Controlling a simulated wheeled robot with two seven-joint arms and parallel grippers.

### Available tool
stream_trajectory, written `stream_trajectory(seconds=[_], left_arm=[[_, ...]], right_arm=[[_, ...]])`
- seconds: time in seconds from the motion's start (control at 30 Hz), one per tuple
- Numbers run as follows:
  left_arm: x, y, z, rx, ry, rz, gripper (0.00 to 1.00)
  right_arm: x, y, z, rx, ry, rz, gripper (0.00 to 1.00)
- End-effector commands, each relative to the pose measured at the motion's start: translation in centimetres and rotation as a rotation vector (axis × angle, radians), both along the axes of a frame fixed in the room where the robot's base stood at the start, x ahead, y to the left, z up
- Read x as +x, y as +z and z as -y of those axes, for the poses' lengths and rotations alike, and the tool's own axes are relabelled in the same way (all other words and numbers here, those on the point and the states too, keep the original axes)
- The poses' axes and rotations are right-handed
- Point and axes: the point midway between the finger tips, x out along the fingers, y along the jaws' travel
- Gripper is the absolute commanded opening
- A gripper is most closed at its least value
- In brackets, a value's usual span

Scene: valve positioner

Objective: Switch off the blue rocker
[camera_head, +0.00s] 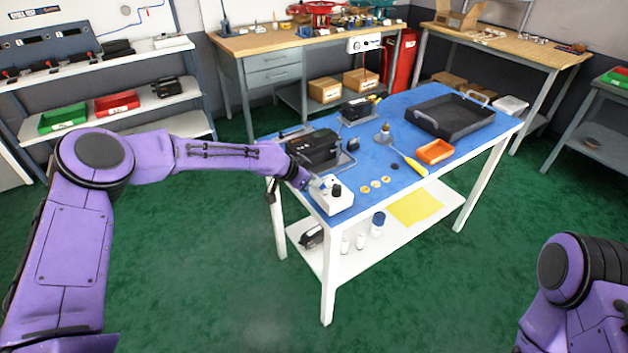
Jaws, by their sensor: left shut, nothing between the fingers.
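My left gripper (307,184) is shut and empty at the near left corner of the blue-topped table (407,178). It is right at the upper left side of a small white box (334,201) with dark knobs on top. I cannot tell whether it touches the box. No blue rocker can be made out; the box's details are too small, and the gripper covers part of it. A black device (314,149) stands just behind the gripper. Part of my right arm shows at the lower right, but its gripper is out of view.
On the table are a black tray (450,133), an orange bin (435,152), a yellow-handled screwdriver (415,167), several brass discs (375,185) and another black device (356,110). A lower shelf holds bottles and a yellow sheet (415,208). The green floor in front is clear.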

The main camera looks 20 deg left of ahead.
Motion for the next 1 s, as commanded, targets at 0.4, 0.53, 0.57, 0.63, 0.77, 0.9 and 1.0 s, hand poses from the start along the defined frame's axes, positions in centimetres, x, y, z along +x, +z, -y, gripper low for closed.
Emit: stream_trajectory(seconds=[0.4, 0.53, 0.57, 0.63, 0.77, 0.9, 1.0], left_arm=[[-2.2, 6.4, -0.9, -0.001, 0.0, 0.006, 0.0], [-4.0, 8.5, -2.1, -0.001, 0.0, 0.006, 0.0], [-4.4, 8.9, -2.3, -0.001, -0.001, 0.004, 0.0], [-5.1, 9.7, -2.8, -0.002, 0.0, 0.004, 0.0], [-5.9, 10.6, -3.3, 0.0, -0.001, 0.002, 0.0], [-6.2, 11.0, -3.5, -0.001, -0.001, 0.001, 0.0], [-6.2, 11.0, -3.5, 0.0, -0.001, 0.0, 0.0]], right_arm=[[0.0, 2.1, 0.0, 0.0, 0.0, 0.0, 0.43], [0.0, 1.6, 0.0, 0.0, 0.0, 0.0, 0.43], [0.0, 1.5, 0.0, 0.0, 0.0, 0.0, 0.43], [0.0, 1.3, 0.0, 0.0, 0.0, 0.0, 0.43], [0.0, 1.2, 0.0, 0.0, 0.0, 0.0, 0.43], [0.0, 1.2, 0.0, 0.0, 0.0, 0.0, 0.43], [0.0, 1.2, 0.0, 0.0, 0.0, 0.0, 0.43]])
